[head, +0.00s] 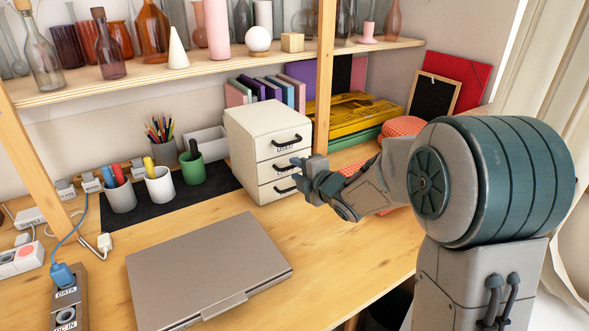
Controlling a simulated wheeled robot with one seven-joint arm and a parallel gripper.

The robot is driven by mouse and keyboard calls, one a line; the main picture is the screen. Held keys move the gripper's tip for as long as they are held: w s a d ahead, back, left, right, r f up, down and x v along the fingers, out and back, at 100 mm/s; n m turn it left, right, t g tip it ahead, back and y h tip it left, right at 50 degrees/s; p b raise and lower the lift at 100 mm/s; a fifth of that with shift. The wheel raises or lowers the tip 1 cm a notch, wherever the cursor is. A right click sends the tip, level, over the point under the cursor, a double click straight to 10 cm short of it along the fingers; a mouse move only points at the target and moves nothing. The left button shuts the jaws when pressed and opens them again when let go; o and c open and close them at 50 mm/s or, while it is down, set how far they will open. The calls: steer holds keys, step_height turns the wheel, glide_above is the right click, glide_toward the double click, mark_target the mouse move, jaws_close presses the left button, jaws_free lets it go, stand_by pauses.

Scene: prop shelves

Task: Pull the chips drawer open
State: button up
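A small white cabinet (251,145) with three stacked drawers stands on the desk. Black handles show on the top drawer (265,148), middle drawer (264,172) and bottom drawer (266,193). Small labels show on the fronts, but I cannot read which one is chips. All three drawers look closed. My gripper (298,175) is at the right side of the drawer fronts, near the middle and bottom handles. It partly covers those fronts. I cannot tell whether its fingers touch a handle or how far apart they are.
A closed grey laptop (208,270) lies in front of the cabinet. Pen cups (159,187) stand on a black mat to the left. A wooden shelf post (324,80) rises behind the cabinet, and yellow crates (350,115) sit to its right. Bare desk lies between laptop and arm.

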steer(key=shift+x, duration=1.05)
jaws_close()
